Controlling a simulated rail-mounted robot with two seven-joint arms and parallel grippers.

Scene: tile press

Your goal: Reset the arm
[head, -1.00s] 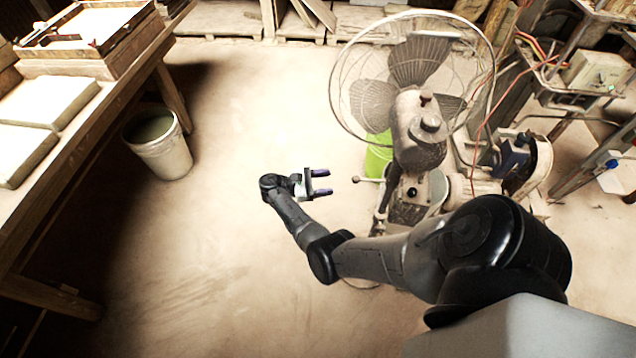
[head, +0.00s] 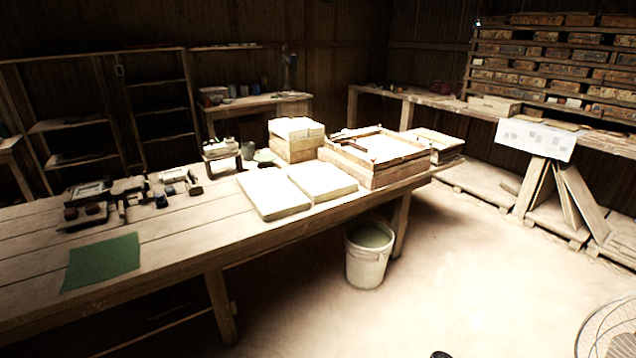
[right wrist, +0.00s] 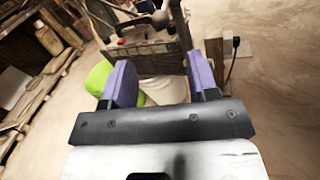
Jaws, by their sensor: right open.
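My right gripper (right wrist: 162,82) shows in the right wrist view, with its two purple fingers apart and nothing between them. Beyond the fingers are a grey machine part (right wrist: 150,45) and a bright green bin (right wrist: 98,78) on the floor, both apart from the gripper. In the head view neither gripper is visible; only a small dark tip, which I cannot identify, shows at the bottom edge. My left gripper is in neither view.
A long wooden table (head: 185,235) holds pale slabs (head: 272,194), a wooden frame box (head: 375,160), tools and a green mat (head: 103,262). A white bucket (head: 368,262) stands below its right end. Open floor (head: 470,270) lies right of it. A fan guard (head: 610,330) shows at lower right.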

